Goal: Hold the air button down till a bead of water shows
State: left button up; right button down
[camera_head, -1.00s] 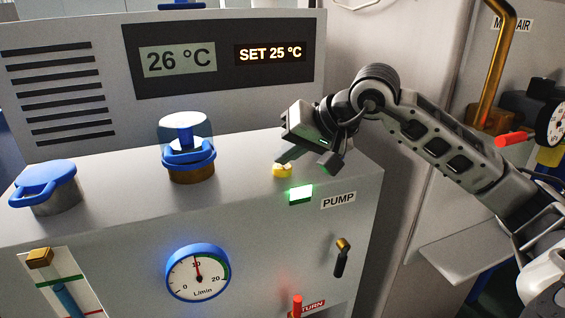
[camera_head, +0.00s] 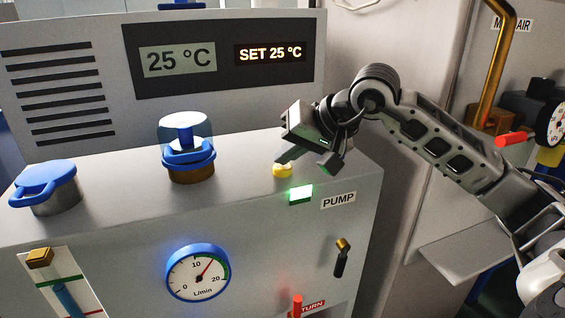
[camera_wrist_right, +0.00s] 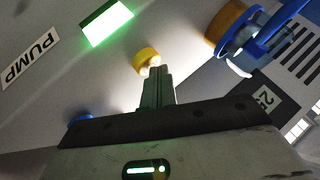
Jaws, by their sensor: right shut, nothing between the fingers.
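A small yellow button (camera_head: 281,171) sits on top of the grey unit near its right front edge; I see no label on it. It also shows in the right wrist view (camera_wrist_right: 147,60). My right gripper (camera_head: 281,162) is shut and empty, with its fingertips on or just over the button; contact is hard to tell. The gripper (camera_wrist_right: 154,70) covers part of the button in the wrist view. A blue fitting under a clear dome (camera_head: 186,133) stands on the unit to the left. Whether any water shows in the dome is too small to tell. My left gripper is out of view.
A lit green lamp (camera_head: 300,193) sits beside the PUMP label (camera_head: 338,201). A blue-rimmed L/min gauge (camera_head: 197,272) is on the front, needle between 10 and 20. A blue cap (camera_head: 46,185) stands far left. The display (camera_head: 177,60) reads 25 °C, set 25 °C.

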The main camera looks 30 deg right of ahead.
aim_at(288, 168)
jog(key=shift+r, duration=0.1)
dwell(0.5)
jog(key=shift+r+p, duration=0.7)
jog(key=shift+r, duration=0.15)
notch_tip(288, 168, up, 5)
jog(key=p, duration=0.4)
dwell(0.3)
